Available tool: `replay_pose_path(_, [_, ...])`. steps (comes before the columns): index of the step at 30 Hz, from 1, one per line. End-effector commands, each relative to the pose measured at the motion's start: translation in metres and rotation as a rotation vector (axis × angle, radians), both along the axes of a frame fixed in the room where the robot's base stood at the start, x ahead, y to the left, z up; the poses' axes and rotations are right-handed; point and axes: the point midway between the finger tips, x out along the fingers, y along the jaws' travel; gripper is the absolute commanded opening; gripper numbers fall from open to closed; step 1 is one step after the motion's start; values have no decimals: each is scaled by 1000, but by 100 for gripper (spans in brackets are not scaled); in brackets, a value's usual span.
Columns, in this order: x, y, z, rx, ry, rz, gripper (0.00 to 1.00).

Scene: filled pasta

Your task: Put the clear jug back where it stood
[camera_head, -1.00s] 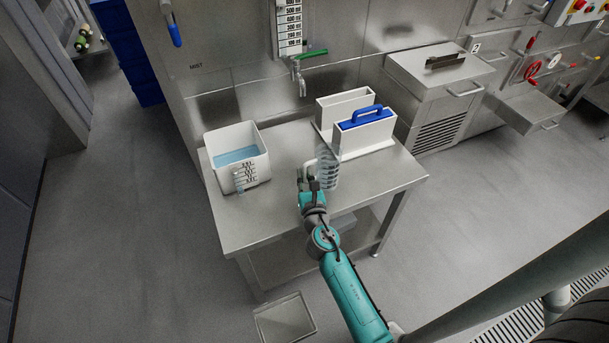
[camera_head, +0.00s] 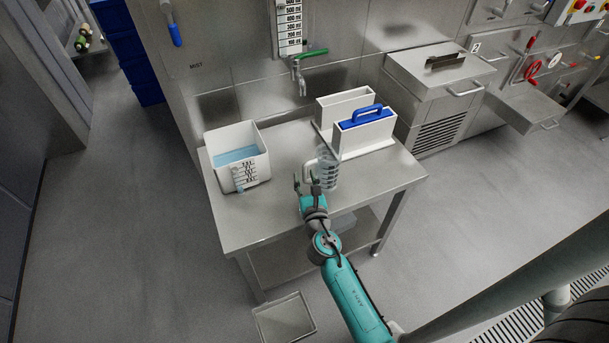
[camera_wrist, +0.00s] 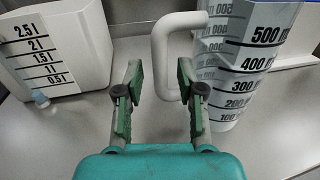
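The clear jug (camera_head: 328,174) with black volume marks stands upright on the steel table, left of and in front of the white holder. In the wrist view the jug (camera_wrist: 245,65) is at the upper right, its white handle (camera_wrist: 157,55) pointing left. My gripper (camera_head: 306,183) is open, low at the jug's handle side. In the wrist view its fingers (camera_wrist: 160,80) are spread, with the handle just ahead of them.
A white tub (camera_head: 216,175) of blue liquid stands at the table's left. A white holder (camera_head: 345,107) with a blue-handled lid (camera_head: 364,118) stands behind the jug. A tap (camera_head: 299,78) hangs at the back wall. The table's front left (camera_head: 245,222) is clear.

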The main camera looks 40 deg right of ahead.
Motion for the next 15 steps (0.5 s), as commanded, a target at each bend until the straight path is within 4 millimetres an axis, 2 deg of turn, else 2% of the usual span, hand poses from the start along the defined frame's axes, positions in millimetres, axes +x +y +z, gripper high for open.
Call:
replay_pose_path(9, [-53, 29, -1, 1, 2, 1, 38])
replay_pose_path(15, [-79, 42, 0, -1, 0, 1, 38])
